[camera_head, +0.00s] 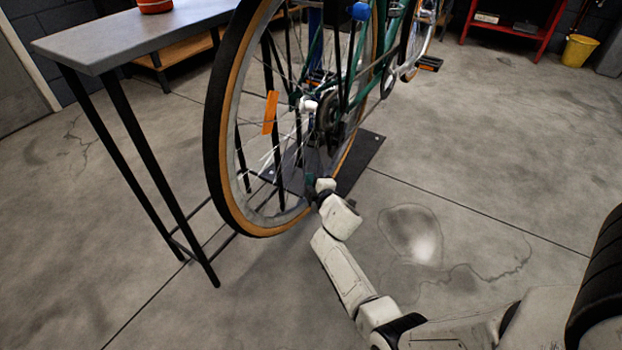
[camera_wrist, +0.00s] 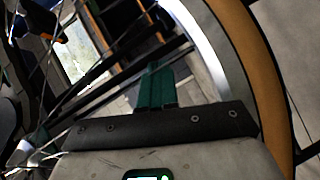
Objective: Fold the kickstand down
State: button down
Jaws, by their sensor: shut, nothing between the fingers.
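The bicycle (camera_head: 345,60) stands upright with its large rear wheel (camera_head: 213,130) toward me. My gripper (camera_head: 311,183) is at the lower right part of this wheel, close to the rim and spokes; I cannot tell whether it touches them. In the wrist view my gripper's green fingers (camera_wrist: 157,80) are together and empty, with the tan tyre (camera_wrist: 262,65) and pale rim (camera_wrist: 205,50) just to their right and spokes to their left. I cannot clearly pick out the kickstand among the spokes and frame; the hub area is partly hidden behind them.
A grey-topped bench (camera_head: 130,35) with thin black legs stands left of the wheel. A dark plate (camera_head: 362,155) lies on the floor under the bicycle. A red shelf (camera_head: 510,28) and yellow bucket (camera_head: 578,50) are at the back right. The floor right of the bicycle is clear.

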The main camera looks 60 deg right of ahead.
jog(key=shift+a, duration=0.1)
dwell(0.3)
jog(key=s+a+r+m+g+y+p, duration=0.1)
jog(key=s+a+m+g+y, duration=0.4)
jog(key=s+a, duration=1)
jog(key=s+a+r+m+g+y+p, duration=0.15)
jog(key=s+a+m+g+y, duration=0.35)
jog(key=s+a, duration=0.9)
notch_tip(320, 180, up, 37)
jog(key=w+a+n+g+h+p, duration=0.1)
jog(key=w+n+p, duration=0.1)
jog(key=p, duration=3.4)
jog(key=shift+w+a, duration=0.15)
jog(key=shift+a, duration=0.2)
